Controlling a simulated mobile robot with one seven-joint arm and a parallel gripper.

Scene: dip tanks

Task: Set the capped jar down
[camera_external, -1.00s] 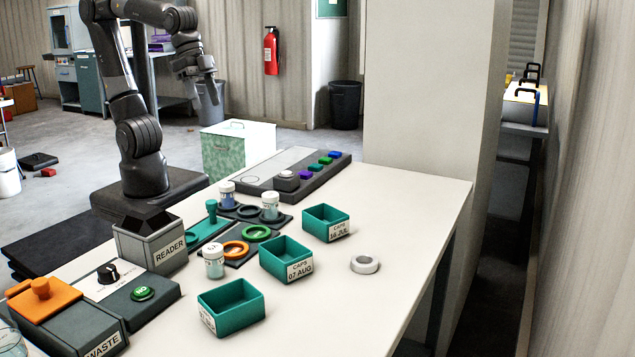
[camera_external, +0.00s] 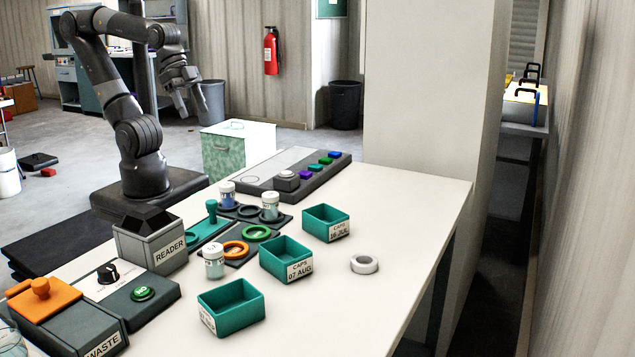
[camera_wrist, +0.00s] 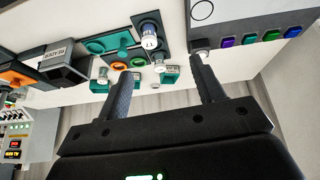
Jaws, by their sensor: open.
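One jar (camera_external: 214,262) stands on the bare white top, between the reader and the teal bins. The other two, a left jar (camera_external: 227,194) and a right jar (camera_external: 270,206), stand at the dark ring holders farther back. Jars also show in the wrist view, the clearest being a labelled jar (camera_wrist: 150,41). My gripper (camera_external: 190,103) is raised behind the table's far left side, well away from every jar. In the wrist view my gripper (camera_wrist: 163,88) has its fingers wide apart with nothing held.
Three teal cap bins, one of them (camera_external: 286,262) labelled 07 AUG, stand mid-table. The grey reader (camera_external: 151,243) and the orange-lidded waste box (camera_external: 44,301) fill the left. The right side of the table is mostly clear.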

